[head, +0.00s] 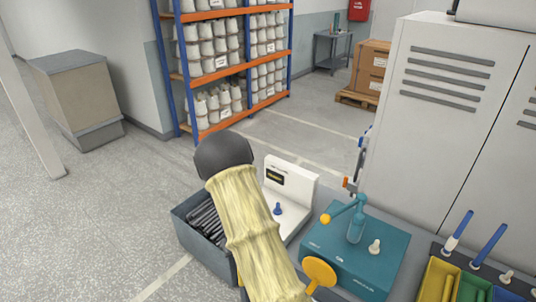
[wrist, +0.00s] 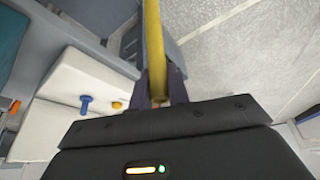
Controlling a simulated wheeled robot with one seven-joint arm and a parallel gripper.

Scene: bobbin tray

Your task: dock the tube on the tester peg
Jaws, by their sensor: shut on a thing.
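The white tester (head: 301,189) stands on the bench in the head view, with a small dark display on its upright back. Its blue peg (head: 278,208) stands up from its base. The tester (wrist: 85,75) also shows at the left of the wrist view, with the blue peg (wrist: 86,104) bare. My gripper (wrist: 160,86) is shut on a long yellow tube (wrist: 153,40) in the wrist view. The tube is apart from the peg, to its right in that view. In the head view my arm hides the gripper and the tube.
A teal machine (head: 340,262) with a lever and a pale peg stands right of the tester. A grey bin (head: 190,222) of dark rods lies left of it. Yellow and green trays (head: 436,280) sit at lower right. A grey locker (head: 425,130) rises behind the bench.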

